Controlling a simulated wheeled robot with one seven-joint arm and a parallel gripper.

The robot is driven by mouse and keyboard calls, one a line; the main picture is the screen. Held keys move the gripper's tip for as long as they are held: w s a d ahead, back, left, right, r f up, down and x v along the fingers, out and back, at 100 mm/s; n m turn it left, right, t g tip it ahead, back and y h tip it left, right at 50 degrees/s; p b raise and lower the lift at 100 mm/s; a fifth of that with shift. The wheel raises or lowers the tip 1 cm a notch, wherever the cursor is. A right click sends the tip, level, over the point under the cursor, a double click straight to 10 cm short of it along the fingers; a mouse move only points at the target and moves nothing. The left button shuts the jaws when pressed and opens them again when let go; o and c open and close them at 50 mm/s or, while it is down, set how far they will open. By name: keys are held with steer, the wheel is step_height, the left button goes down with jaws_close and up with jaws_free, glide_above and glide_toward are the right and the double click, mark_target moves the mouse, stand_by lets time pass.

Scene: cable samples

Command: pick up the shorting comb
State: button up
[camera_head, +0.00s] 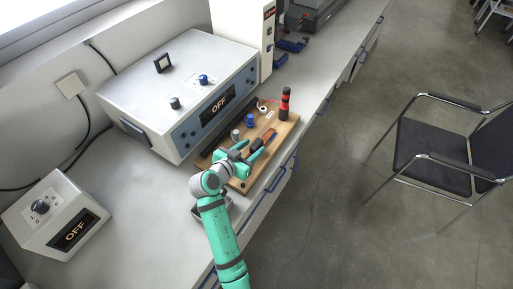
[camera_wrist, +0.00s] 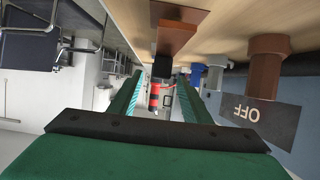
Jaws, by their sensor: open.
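A wooden board (camera_head: 237,184) on the bench bears several small parts. A reddish-brown piece (camera_head: 269,136) lies on it just beyond my gripper (camera_head: 250,150); I take it to be the shorting comb but cannot make out teeth. In the wrist view, which is upside down, a copper-brown block (camera_wrist: 176,38) sits on the board close to the fingers and looks like the same piece. My gripper (camera_wrist: 160,78) is open, with nothing between its fingers, low over the near half of the board. The arm hides part of the board.
A red-and-black post (camera_head: 285,104) stands at the board's far end. A blue knob (camera_head: 250,120) and a grey knob (camera_head: 235,135) stand left of the brown piece. A large instrument box (camera_head: 180,85) reading OFF borders the board's left. The bench edge is close on the right.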

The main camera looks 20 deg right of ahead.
mark_target(257, 143)
steer(key=shift+x, duration=1.9)
steer(key=shift+w+r, duration=0.1)
steer(key=shift+r, duration=0.05)
jaws_close()
steer(key=shift+r, duration=0.1)
